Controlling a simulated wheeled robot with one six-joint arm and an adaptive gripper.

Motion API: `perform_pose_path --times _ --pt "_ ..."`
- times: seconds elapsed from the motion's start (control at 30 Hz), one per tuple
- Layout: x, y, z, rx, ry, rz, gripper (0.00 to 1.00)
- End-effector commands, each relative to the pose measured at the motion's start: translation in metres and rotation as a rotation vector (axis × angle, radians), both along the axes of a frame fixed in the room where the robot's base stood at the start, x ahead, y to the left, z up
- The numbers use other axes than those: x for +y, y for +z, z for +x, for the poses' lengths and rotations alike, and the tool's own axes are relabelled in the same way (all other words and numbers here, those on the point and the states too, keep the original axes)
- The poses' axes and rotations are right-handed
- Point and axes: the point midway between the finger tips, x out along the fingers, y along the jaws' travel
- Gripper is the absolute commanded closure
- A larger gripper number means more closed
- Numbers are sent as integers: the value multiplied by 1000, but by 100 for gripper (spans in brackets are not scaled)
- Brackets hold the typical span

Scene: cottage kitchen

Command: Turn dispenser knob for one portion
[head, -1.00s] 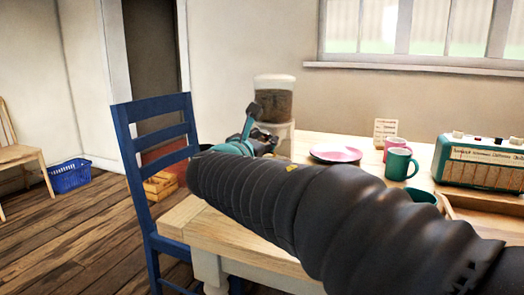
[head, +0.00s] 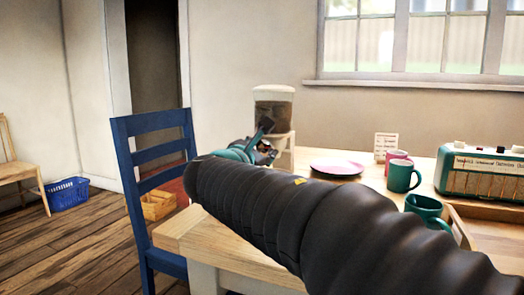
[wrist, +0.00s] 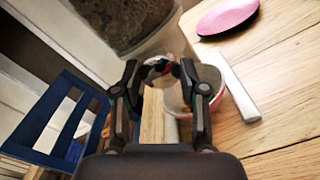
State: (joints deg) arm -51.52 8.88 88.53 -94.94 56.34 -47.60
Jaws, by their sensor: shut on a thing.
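The dispenser (head: 273,103) stands on the table, with a clear hopper of brown contents, a white lid and a pale stand. Its hopper also shows at the top of the wrist view (wrist: 122,22). My gripper (head: 266,147) is at the front of the dispenser, below the hopper. In the wrist view my gripper (wrist: 159,70) has its fingertips closed in on the small knob (wrist: 157,69), mostly hidden between them. A pale bowl (wrist: 180,97) shows behind and below the fingers, partly covered. I cannot tell the knob's turn angle.
A pink plate (head: 338,167) lies right of the dispenser. Teal mugs (head: 403,172), a pink mug (head: 397,157), a small card (head: 385,146) and a teal radio (head: 487,172) stand farther right. A blue chair (head: 155,185) is close on the left.

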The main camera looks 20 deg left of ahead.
Motion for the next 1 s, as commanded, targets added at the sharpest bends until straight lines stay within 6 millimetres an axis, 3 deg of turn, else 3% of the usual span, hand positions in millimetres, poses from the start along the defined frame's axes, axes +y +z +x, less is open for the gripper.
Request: perform_pose_path --times 0.07,0.1,0.17,0.57,0.73,1.0 --pt "0 0 0 -1 1 0 92" --pt "0 0 0 -1 1 0 48" --pt "0 0 0 -1 1 0 33" --pt "1 0 -5 0 1 -1 32" --pt "3 1 -28 0 4 -1 32" --pt "8 0 -82 0 4 -1 32"
